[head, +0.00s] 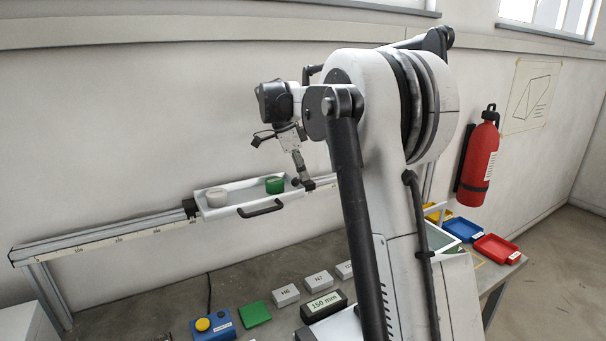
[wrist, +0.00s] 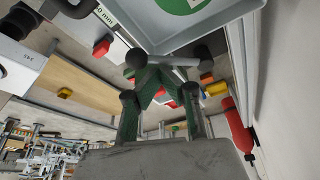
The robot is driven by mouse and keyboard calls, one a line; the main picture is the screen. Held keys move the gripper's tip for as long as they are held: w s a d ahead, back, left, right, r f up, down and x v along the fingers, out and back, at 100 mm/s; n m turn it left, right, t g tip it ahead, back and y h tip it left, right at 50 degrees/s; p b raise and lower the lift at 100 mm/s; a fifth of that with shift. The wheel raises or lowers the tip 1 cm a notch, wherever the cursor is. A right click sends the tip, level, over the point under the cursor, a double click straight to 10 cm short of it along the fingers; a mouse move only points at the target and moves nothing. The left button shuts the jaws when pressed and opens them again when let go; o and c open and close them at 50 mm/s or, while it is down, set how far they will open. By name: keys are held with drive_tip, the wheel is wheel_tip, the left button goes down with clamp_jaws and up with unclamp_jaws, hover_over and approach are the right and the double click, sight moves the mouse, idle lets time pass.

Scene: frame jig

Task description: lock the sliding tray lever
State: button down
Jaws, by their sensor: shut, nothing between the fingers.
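The sliding tray (head: 240,207) is a white shallow tray on the wall rail, with a black handle (head: 262,208) at its front. In the wrist view the tray (wrist: 205,32) fills the top. The lever (wrist: 175,61) there is a light rod with a dark ball knob at its left end. My gripper (head: 302,178) is at the tray's right end. In the wrist view my gripper (wrist: 158,78) is shut and empty, its fingertips close to the knob; contact cannot be told.
The rail (head: 110,234) runs along the wall. Blue (head: 463,229) and red (head: 497,249) bins stand right.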

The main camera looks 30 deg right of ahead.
wheel_tip(320, 180, up, 10)
drive_tip(key=shift+d, duration=0.15)
idle(0.4)
drive_tip(key=shift+s, duration=0.1)
idle(0.4)
drive_tip(key=s+a+f+n+t+y+b, duration=0.1)
drive_tip(key=s+a+f+n+t+b, duration=0.3)
drive_tip(key=s+a+n, duration=1)
drive_tip(key=s+a+f+n+t+y, duration=0.1)
drive_tip(key=s+a+f+n, duration=0.3)
drive_tip(key=s+f, duration=0.5)
drive_tip(key=s+a+f+n+t+y, duration=0.1)
drive_tip(key=s+a+f+n+t, duration=0.2)
drive_tip(key=s+a+f+n, duration=0.2)
drive_tip(key=s+a+f, duration=0.1)
drive_tip(key=s+f, duration=0.2)
drive_tip(key=s, duration=0.3)
drive_tip(key=shift+s+a+f+t+y+b, duration=0.15)
drive_tip(key=shift+f+t+y+b, duration=0.15)
drive_tip(key=shift+f+t, duration=0.1)
